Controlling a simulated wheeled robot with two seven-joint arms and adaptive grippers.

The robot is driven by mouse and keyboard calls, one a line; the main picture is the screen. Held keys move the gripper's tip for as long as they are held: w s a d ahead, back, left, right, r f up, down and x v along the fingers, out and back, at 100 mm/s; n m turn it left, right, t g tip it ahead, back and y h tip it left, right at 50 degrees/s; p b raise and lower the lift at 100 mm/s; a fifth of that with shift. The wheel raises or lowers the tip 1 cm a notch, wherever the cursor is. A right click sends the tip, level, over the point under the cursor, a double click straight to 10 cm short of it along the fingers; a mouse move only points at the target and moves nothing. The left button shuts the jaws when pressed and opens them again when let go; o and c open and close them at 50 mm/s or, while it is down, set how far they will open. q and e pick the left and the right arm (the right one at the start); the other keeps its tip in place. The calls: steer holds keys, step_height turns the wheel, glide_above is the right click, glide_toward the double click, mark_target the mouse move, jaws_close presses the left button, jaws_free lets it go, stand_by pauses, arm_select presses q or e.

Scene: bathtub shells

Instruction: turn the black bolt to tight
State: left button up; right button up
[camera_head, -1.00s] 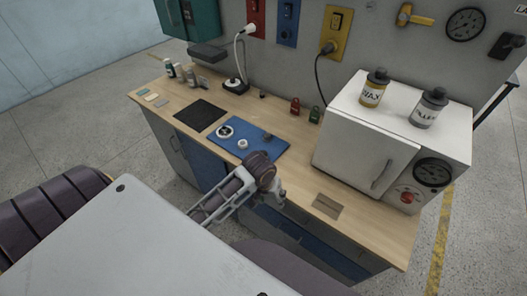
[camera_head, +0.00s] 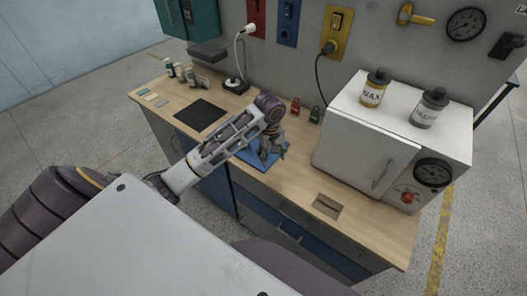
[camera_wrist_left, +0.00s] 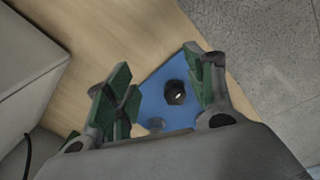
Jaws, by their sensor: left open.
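The black bolt (camera_wrist_left: 175,93) shows in the left wrist view as a dark, round piece with a bright centre on the blue mat (camera_wrist_left: 150,100). In the head view my left arm and gripper hide it. My left gripper (camera_head: 271,157) is open and points down over the mat. In the left wrist view its green-padded fingers (camera_wrist_left: 163,90) stand apart, with the bolt seen between them, nearer the right finger. I cannot tell how high the fingertips are above it. My right gripper is not in view.
A white oven-like box (camera_head: 365,150) with two bottles on top stands right of the mat. A red padlock (camera_head: 295,106) and a green one (camera_head: 315,114) stand behind it. A black pad (camera_head: 200,115) lies to the left. A grey plate (camera_head: 327,205) lies at the front right.

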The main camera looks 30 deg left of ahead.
arm_select(q)
steer(key=w+a+r+n, duration=0.4)
steer(key=a+r+n, duration=0.1)
steer(key=r, duration=0.3)
steer(key=shift+a+r+g, duration=0.15)
steer(key=shift+a+g, duration=0.25)
steer(key=shift+a, duration=0.2)
steer(key=shift+f, duration=6.9)
steer(key=c, duration=1)
